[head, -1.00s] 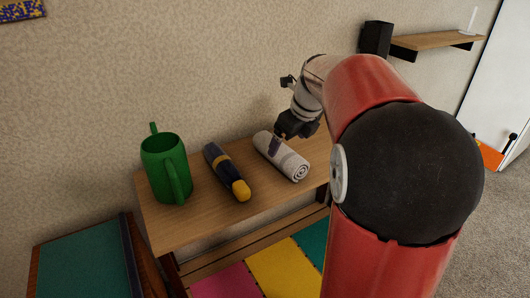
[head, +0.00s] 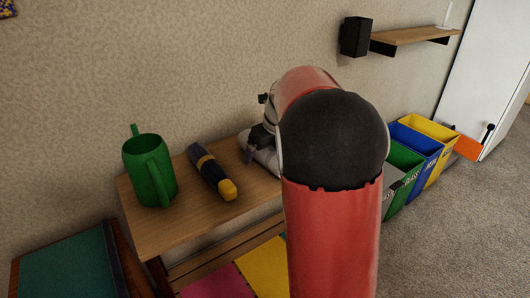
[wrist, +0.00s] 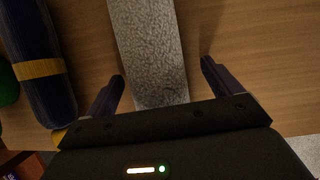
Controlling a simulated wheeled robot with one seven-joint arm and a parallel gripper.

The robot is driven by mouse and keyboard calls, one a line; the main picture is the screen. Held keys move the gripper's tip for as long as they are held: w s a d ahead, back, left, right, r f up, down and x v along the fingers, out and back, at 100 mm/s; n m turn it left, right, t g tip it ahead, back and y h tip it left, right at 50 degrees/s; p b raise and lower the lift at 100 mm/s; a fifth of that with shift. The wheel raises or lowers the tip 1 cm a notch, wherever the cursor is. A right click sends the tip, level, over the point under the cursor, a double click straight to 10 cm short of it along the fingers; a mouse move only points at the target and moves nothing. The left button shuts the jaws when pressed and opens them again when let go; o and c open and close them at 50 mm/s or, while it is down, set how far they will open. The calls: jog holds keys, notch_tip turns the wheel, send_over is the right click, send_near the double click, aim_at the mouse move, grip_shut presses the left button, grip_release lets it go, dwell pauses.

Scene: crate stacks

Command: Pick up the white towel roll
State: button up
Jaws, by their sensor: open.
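The white towel roll (head: 262,158) lies on the wooden table (head: 147,232), mostly hidden behind my arm in the head view. In the wrist view the towel roll (wrist: 149,52) runs from the top edge down between my two fingers. My gripper (wrist: 164,78) is open, with one dark finger on each side of the roll and a visible gap on both sides. Its fingers look close to the roll, but I cannot tell their exact height. My gripper (head: 255,150) is small and partly hidden in the head view.
A dark blue flashlight-like object with a yellow end (head: 212,171) lies left of the roll. A green watering-can-like mug (head: 150,172) stands further left. Green, blue and yellow bins (head: 413,150) stand on the floor at right. A shelf with a black box (head: 355,37) is on the wall.

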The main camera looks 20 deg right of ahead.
jog(key=c, duration=1.1)
jog(key=shift+r, duration=0.1)
